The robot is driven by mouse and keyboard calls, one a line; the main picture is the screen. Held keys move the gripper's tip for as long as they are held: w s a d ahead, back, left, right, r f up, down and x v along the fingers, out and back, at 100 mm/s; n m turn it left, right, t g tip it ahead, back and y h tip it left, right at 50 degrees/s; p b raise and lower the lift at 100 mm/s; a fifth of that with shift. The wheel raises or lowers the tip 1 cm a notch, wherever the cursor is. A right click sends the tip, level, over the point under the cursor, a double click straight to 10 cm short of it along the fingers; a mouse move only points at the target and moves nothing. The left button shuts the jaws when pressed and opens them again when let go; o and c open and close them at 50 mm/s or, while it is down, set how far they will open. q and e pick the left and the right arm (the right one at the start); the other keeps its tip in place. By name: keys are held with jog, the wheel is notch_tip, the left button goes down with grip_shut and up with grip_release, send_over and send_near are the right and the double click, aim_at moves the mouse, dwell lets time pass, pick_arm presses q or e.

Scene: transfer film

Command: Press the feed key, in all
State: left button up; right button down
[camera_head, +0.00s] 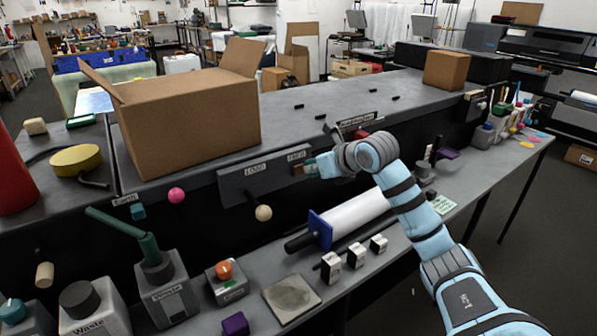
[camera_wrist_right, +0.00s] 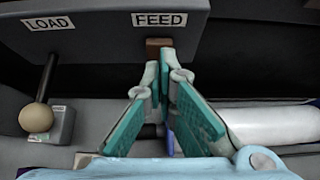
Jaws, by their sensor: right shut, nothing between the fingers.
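The feed key (camera_wrist_right: 159,43) is a small brown block under the FEED label on a grey panel (camera_wrist_right: 100,45), in the right wrist view. In the head view the key (camera_head: 297,169) shows at the panel's right end, beside my right gripper (camera_head: 313,166). My right gripper (camera_wrist_right: 159,66) has teal finger pads with the tips together and nothing between them. The tips lie just below the key in the wrist view and partly overlap its lower edge. I cannot tell whether they touch it. My left gripper is not in view.
A load lever with a beige ball knob (camera_head: 263,213) hangs left of the key. A white film roll (camera_head: 355,215) with a blue flange lies below on the bench. Small white boxes (camera_head: 355,255) stand in front of it. An open cardboard box (camera_head: 190,120) stands on top.

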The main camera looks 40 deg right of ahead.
jog(key=b+v, duration=0.3)
jog(key=v, duration=0.5)
jog(key=shift+s+f, duration=0.25)
jog(key=shift+w, duration=0.1)
